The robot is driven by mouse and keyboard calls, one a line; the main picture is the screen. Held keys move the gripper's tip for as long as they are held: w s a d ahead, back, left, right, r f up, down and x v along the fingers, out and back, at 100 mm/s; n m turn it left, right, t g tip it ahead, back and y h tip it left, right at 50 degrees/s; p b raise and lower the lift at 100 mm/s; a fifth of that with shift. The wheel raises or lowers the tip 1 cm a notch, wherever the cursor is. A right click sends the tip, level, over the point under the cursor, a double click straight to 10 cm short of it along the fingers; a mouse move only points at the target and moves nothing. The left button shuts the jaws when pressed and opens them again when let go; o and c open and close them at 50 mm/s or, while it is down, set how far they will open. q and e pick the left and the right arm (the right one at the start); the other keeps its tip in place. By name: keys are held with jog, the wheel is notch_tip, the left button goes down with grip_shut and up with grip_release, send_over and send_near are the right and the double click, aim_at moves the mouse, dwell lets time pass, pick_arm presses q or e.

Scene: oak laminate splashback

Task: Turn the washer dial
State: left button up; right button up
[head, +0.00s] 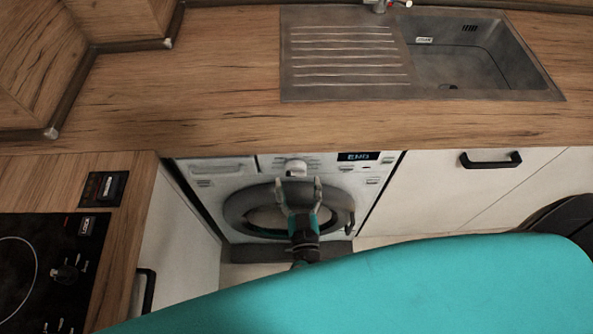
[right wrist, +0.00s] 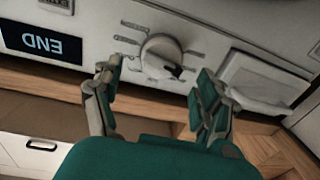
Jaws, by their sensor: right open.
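The washer (head: 228,177) is a white front-loader under the wooden counter, with a dark round door ring. Its dial (head: 296,167) is a pale knob at the top middle of the front panel. In the right wrist view the dial (right wrist: 160,54) shows with marks around it and a dark pointer toward the lower right. My right gripper (head: 299,183) is open in front of the panel. In the right wrist view its fingertips (right wrist: 160,70) are on either side of the dial, apart from it, with nothing between them in contact. My left gripper is not in view.
The washer display (head: 358,156) reads END. A detergent drawer (right wrist: 262,80) is beside the dial. The counter (head: 200,110) overhangs the washer, with a sink (head: 480,60) above right. A black hob (head: 30,270) is at left. White cabinets (head: 430,190) flank the washer.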

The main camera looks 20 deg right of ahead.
aim_at(297, 175)
jog(key=x, duration=0.3)
jog(key=shift+w, duration=0.4)
jog(key=shift+d, duration=0.1)
jog(key=c, duration=1.2)
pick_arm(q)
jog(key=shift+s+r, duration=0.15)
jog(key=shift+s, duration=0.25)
pick_arm(e)
jog(key=shift+o, duration=0.2)
